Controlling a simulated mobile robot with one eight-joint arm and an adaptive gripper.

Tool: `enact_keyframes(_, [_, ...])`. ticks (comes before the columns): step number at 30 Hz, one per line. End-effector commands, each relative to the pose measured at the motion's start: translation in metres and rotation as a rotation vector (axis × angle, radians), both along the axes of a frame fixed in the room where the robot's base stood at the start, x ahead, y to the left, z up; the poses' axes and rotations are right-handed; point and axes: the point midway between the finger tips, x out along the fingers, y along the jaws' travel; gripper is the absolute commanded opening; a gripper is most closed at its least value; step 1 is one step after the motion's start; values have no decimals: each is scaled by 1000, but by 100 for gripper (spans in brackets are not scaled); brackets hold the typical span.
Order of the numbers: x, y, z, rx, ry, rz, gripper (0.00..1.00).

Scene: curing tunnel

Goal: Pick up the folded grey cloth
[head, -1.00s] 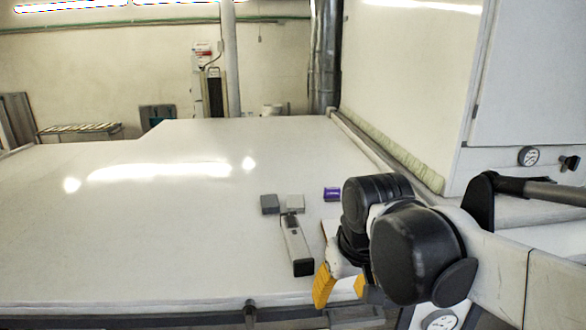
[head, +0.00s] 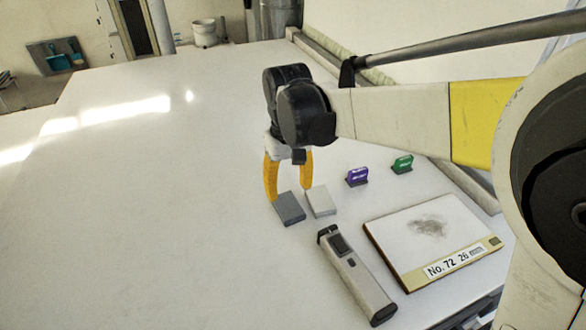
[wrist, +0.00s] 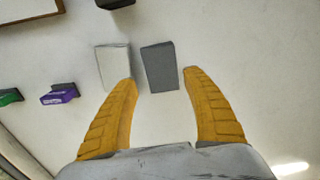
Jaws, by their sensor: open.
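The folded grey cloth (head: 289,208) is a small dark grey flat block on the white table. It also shows in the wrist view (wrist: 159,66), ahead of and between the two fingertips. A similar pale grey piece (head: 321,201) lies just right of it in the head view, and left of it in the wrist view (wrist: 112,67). My gripper (head: 289,192) has yellow fingers pointing down over the dark cloth. The fingers are open with nothing held, as the wrist view (wrist: 160,76) shows. I cannot tell how far the tips are above the table.
A handheld device (head: 355,277) lies in front of the cloths. A board marked "No. 72" (head: 430,240) is to its right. Purple (head: 357,176) and green (head: 402,164) handled items stand behind the board. The table (head: 150,210) is clear on the left.

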Motion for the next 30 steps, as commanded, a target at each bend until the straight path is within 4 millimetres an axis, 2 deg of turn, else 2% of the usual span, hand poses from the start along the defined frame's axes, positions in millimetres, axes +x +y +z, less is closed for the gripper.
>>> enact_keyframes(7, [0,0,-23,1,-1,0,58])
enact_keyframes(15, [-1,0,-62,1,-1,0,58])
enact_keyframes(23, [-2,0,-67,1,-1,0,58])
enact_keyframes(24, [-2,0,-67,1,-1,0,53])
enact_keyframes(27, [-2,0,-67,1,-1,-1,28])
enact_keyframes(30, [-2,0,-67,1,-1,-1,28])
